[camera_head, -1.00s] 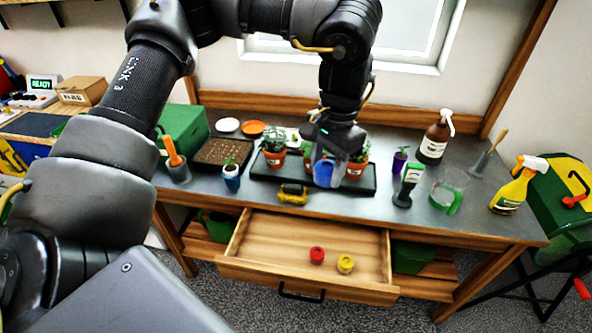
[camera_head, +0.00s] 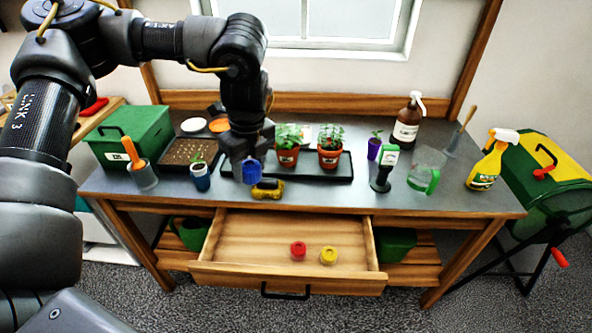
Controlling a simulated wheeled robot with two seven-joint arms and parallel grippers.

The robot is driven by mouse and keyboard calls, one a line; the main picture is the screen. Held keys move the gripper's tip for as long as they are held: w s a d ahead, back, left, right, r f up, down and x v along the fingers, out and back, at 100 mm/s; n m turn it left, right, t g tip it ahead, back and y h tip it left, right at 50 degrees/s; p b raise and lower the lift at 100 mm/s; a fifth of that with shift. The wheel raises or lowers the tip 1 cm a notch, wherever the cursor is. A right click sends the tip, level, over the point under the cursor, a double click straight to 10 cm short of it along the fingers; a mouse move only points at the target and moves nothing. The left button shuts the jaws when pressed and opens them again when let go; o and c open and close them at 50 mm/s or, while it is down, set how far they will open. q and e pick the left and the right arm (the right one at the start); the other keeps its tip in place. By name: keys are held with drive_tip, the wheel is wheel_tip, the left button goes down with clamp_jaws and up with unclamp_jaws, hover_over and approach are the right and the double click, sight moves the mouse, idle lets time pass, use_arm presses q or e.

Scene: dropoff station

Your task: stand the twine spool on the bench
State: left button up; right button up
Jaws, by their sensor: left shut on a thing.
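My left gripper (camera_head: 247,160) points down over the front of the grey bench (camera_head: 330,192) and is shut on a small blue object (camera_head: 251,173), which I take for the twine spool. It looks roughly upright, and its upper part is partly hidden by the fingers. It is just behind and left of a yellow-and-black object (camera_head: 268,189). I cannot tell whether its bottom touches the bench. My right gripper is not in view.
Two potted plants (camera_head: 330,158) stand on a black tray to the right. A blue pot (camera_head: 201,177) stands to the left. The open drawer (camera_head: 250,242) holds a red (camera_head: 298,250) and a yellow (camera_head: 328,255) round item. A stamp-like tool (camera_head: 382,178) stands farther right.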

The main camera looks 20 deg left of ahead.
use_arm(q)
drive_tip(key=a+f+m+h+b, duration=0.1)
drive_tip(key=a+f+m+b, duration=0.3)
drive_tip(key=m, duration=0.9)
approach(233, 188)
drive_tip(key=shift+s+d+f+t, duration=0.25)
drive_tip(key=shift+s+f+t, duration=0.2)
drive_tip(key=shift+f, duration=0.2)
drive_tip(key=shift+w+a+f+p, duration=0.2)
drive_tip(key=shift+w+a+f, duration=0.05)
drive_tip(key=shift+f, duration=0.15)
drive_tip(key=shift+w+a+f+p, duration=0.2)
drive_tip(key=shift+a+f, duration=0.05)
drive_tip(key=shift+f, duration=0.15)
wheel_tip(233, 188, down, 2)
drive_tip(key=shift+f, duration=0.65)
drive_tip(key=o, duration=1)
drive_tip(key=shift+c, duration=0.2)
